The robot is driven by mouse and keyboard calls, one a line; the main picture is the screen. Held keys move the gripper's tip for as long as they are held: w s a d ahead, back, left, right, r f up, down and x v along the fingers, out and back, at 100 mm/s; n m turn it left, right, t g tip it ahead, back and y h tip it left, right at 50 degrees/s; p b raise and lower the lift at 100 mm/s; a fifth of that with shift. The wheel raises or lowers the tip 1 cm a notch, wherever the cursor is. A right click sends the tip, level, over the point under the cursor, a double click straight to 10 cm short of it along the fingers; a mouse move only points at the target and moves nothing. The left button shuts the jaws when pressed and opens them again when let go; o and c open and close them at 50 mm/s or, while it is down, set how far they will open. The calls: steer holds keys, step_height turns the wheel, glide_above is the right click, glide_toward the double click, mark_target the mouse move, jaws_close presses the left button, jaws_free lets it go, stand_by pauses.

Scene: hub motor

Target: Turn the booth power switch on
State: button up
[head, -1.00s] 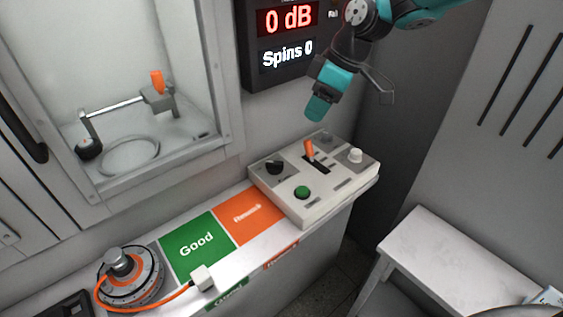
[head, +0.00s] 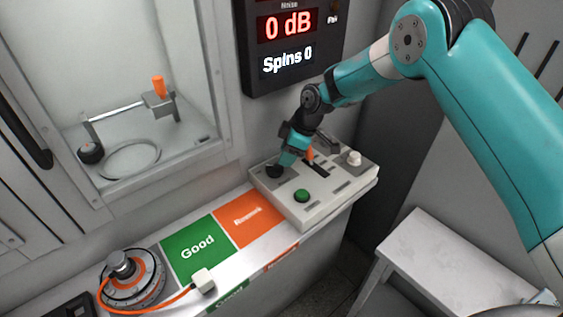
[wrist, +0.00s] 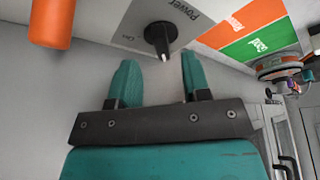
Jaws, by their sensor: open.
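The booth power switch is a black rotary knob (wrist: 161,38) on a grey plate marked "Power" and "On" in the wrist view. In the head view the knob (head: 274,171) sits at the left of the white control box (head: 310,209), partly covered by my gripper. My gripper (wrist: 157,65) is open, its two teal fingers apart, with the knob ahead of and between their tips in the picture. I cannot tell whether a finger touches it. In the head view my gripper (head: 284,165) is low over the box's left side.
An orange lever (head: 309,154) stands close beside my gripper, and also shows large in the wrist view (wrist: 52,20). The box also has a green button (head: 302,196) and a white knob (head: 354,158). A motor with an orange cable (head: 130,277) is at lower left.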

mark_target(275, 169)
steer(key=shift+x, duration=2.4)
jaws_close()
